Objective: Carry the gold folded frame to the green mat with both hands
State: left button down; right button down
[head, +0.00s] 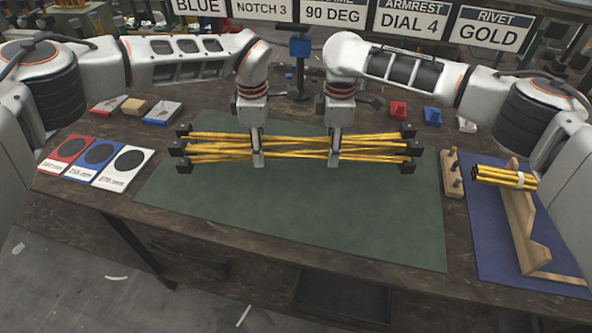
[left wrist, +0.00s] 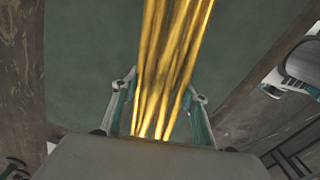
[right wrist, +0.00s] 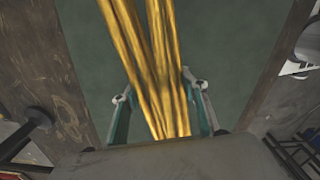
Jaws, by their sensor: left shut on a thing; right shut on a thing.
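The gold folded frame (head: 295,148) is a long bundle of gold rods with black end blocks. The gold rods run between the fingers in the left wrist view (left wrist: 165,90) and in the right wrist view (right wrist: 155,80).
Red, blue and white pads (head: 98,163) lie at the left. A blue mat (head: 490,225) at the right holds a wooden stand (head: 522,220) with a gold rod bundle (head: 505,178). Small red and blue blocks (head: 398,109) stand at the back. The mat's front is clear.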

pick_arm(q)
jog(key=shift+f, duration=0.1)
